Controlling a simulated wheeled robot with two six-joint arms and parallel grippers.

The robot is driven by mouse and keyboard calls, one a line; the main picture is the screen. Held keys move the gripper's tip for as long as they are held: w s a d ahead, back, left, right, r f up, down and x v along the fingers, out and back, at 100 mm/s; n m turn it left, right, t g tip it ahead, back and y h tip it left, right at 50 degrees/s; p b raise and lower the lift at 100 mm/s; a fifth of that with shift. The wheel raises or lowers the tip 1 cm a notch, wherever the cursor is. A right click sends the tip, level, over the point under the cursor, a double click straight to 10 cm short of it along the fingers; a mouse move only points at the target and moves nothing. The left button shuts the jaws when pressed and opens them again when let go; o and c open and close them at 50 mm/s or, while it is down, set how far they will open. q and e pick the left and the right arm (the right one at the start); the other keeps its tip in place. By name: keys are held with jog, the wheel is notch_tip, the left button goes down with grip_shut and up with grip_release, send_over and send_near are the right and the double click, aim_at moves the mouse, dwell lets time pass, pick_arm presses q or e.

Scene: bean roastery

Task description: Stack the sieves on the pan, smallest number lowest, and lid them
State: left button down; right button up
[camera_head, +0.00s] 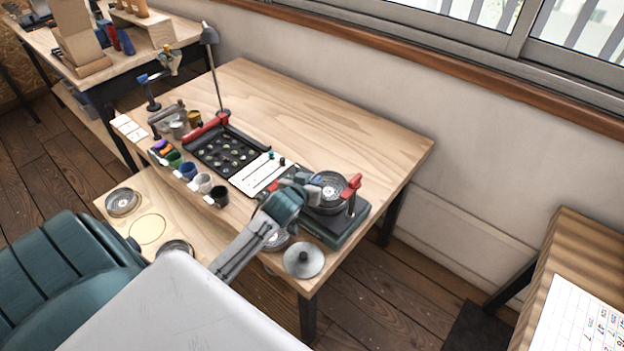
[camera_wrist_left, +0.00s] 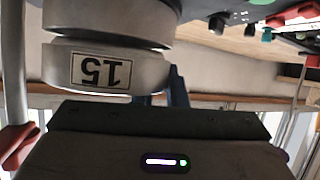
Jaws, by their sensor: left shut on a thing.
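My left gripper (camera_head: 304,183) is at the shaker on the table's right part, shut on a metal sieve (camera_head: 329,188). In the left wrist view, which is upside down, this sieve shows a label reading 15 (camera_wrist_left: 101,71). Another metal ring (camera_wrist_left: 108,22) lies directly under it; I cannot tell whether it is the pan or a sieve, or whether the two touch. A round grey lid with a dark knob (camera_head: 304,261) lies near the front right corner. Other round sieves lie at the front left (camera_head: 122,203), at the front (camera_head: 177,247) and partly behind my arm (camera_head: 277,241).
The dark green shaker base (camera_head: 345,228) has a red-topped post (camera_head: 351,186) right of the sieve. A black tray (camera_head: 226,152), a white card (camera_head: 258,174) and several coloured cups (camera_head: 188,170) stand to the left. The table's back is clear, apart from a lamp (camera_head: 211,50).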

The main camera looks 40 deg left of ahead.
dwell(0.7)
pick_arm(q)
jog(key=shift+p, duration=0.35)
jog(key=shift+f+b, duration=0.3)
jog(key=shift+f, duration=0.15)
jog(key=c, duration=1.7)
grip_release()
jog(key=shift+c, duration=0.2)
